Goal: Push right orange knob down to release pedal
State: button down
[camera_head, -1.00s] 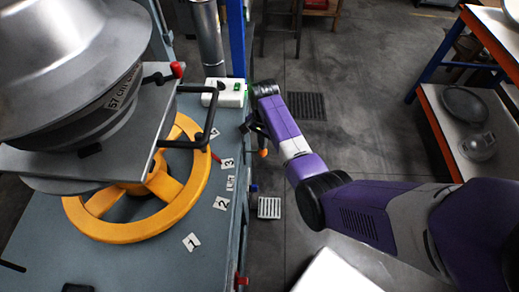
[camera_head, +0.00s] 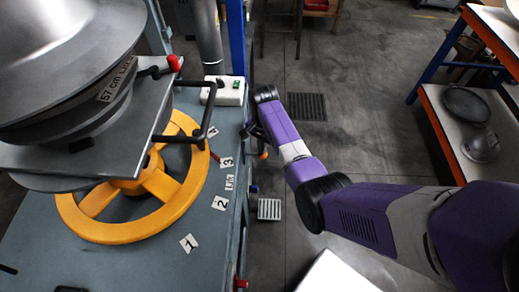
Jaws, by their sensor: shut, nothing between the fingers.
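The small orange knob (camera_head: 263,155) is at the right side of the grey-blue press, partly hidden by my gripper and forearm. My gripper (camera_head: 249,131) is a dark shape at the press's right edge, just above and left of the knob in the picture. Its fingers are shut and empty; they are small and dark here, and I cannot tell whether they touch the knob. A slotted metal plate (camera_head: 269,209), perhaps the pedal, is low beside the press.
The press table (camera_head: 120,258) carries a yellow handwheel (camera_head: 180,199), a metal hat mould (camera_head: 60,50) and a black handle (camera_head: 205,118). A white switch box (camera_head: 229,92) stands behind.

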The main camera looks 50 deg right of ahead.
jog(key=shift+f, duration=0.45)
jog(key=shift+r, duration=0.1)
notch_tip(320, 180, up, 8)
jog(key=p, duration=0.7)
jog(key=shift+p, duration=0.3)
dwell(0.7)
